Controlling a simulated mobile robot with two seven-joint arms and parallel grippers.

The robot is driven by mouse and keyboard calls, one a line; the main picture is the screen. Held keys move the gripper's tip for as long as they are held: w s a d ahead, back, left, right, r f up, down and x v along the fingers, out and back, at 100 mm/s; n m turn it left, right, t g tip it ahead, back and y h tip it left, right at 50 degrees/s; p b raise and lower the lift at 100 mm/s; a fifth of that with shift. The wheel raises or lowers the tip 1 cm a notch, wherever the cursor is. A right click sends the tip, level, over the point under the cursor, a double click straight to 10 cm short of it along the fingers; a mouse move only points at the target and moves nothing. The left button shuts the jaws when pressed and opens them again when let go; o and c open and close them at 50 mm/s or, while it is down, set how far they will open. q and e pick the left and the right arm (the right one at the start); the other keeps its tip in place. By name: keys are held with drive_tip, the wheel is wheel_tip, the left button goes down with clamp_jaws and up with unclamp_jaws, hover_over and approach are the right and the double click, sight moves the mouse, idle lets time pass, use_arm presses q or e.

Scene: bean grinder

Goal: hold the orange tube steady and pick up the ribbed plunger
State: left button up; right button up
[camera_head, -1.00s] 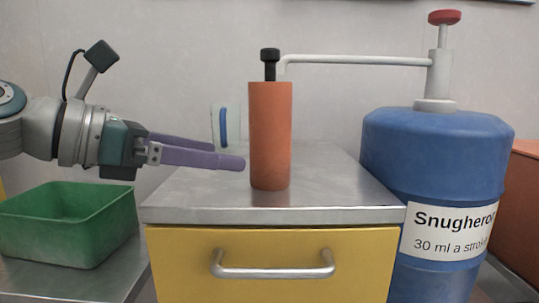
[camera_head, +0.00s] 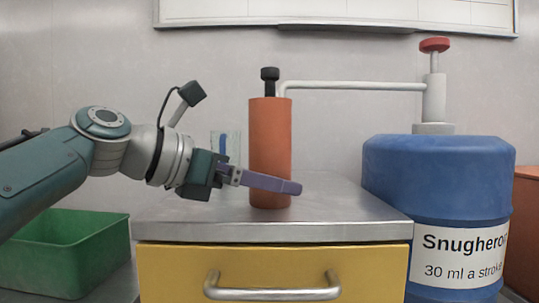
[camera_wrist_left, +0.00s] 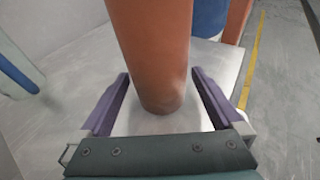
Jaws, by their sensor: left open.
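The orange tube (camera_head: 270,140) stands upright on the metal top of a yellow cabinet. The black ribbed plunger (camera_head: 270,82) sticks up from its top; the wrist view does not show it. My left gripper (camera_head: 272,182) reaches in from the left, low on the tube, with one purple finger crossing in front of it. The left wrist view shows both fingers open, one on each side of the tube (camera_wrist_left: 155,55), with gaps between fingers and tube. My right gripper is not in view.
A blue drum (camera_head: 437,180) with a red-topped pump (camera_head: 435,75) stands right; its white spout (camera_head: 355,86) reaches to the tube's top. A clear container with a blue part (camera_head: 225,143) stands behind my gripper. A green bin (camera_head: 75,250) is at left. The cabinet top (camera_head: 350,215) is clear at right.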

use_arm(q)
drive_tip(key=shift+c, duration=0.4)
drive_tip(key=c, duration=0.8)
